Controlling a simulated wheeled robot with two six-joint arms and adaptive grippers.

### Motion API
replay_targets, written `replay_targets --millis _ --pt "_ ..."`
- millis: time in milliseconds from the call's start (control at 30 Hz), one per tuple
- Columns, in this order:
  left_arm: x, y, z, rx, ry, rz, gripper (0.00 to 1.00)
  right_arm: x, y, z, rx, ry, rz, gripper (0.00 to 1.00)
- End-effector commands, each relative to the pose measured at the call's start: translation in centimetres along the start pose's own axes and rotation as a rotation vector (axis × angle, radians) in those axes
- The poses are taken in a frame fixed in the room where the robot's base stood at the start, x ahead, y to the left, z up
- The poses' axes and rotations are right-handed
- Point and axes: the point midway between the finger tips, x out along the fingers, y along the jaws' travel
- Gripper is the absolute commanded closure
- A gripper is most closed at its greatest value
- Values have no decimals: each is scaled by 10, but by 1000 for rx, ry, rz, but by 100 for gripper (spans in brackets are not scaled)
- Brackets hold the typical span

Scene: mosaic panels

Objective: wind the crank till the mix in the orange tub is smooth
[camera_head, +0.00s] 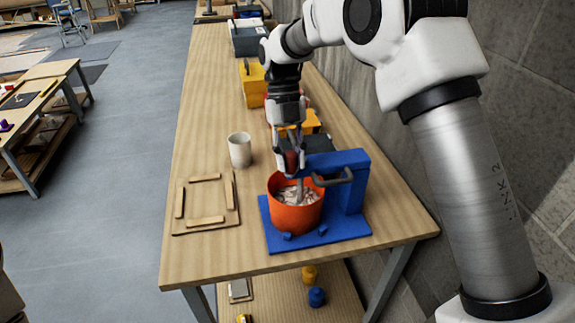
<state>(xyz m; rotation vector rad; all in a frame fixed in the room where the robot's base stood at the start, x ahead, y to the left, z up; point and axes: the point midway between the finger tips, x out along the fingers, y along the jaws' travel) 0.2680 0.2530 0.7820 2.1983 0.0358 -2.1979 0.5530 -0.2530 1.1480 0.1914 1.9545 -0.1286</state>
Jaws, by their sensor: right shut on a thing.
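The orange tub (296,215) stands on the blue base of a mixer stand (350,185) near the front of the bench. A lumpy, pale, mixed-tone mass (298,194) shows inside the tub, with a grey stirrer reaching down into it. My right gripper (291,160) points down over the tub's back rim, at the end of the stand's blue arm. It is shut on a dark red knob, seemingly the crank's; the fingers hide most of it. A dark grey bent handle (335,179) sits at the tub's right. My left gripper is not in view.
A white mug (240,150) and a square wooden frame panel (205,203) are left of the tub. Yellow boxes (252,84) and a grey bin (248,38) stand farther back. A stone wall (520,70) runs along the right.

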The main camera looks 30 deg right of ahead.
Motion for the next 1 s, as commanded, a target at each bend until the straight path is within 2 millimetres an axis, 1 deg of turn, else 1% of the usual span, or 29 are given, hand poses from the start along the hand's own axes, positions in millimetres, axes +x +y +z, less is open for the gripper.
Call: replay_targets --millis 33,133,567,600,633,667,933,1000 --pt "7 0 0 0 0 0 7 6 0 1 -10 3 -5 100" --pt "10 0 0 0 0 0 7 4 -1 0 -26 5 -11 100" --pt "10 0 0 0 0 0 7 3 -1 -2 -34 6 -14 100" --pt "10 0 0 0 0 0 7 3 -1 -2 -34 6 -14 61" --pt "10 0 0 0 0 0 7 3 -1 -2 -34 6 -14 50" --pt "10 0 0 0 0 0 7 2 -1 -2 -34 6 -14 46" --pt "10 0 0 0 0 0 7 1 -1 -1 -34 2 -14 46" --pt "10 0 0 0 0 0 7 -2 -1 -1 -34 1 -14 46"
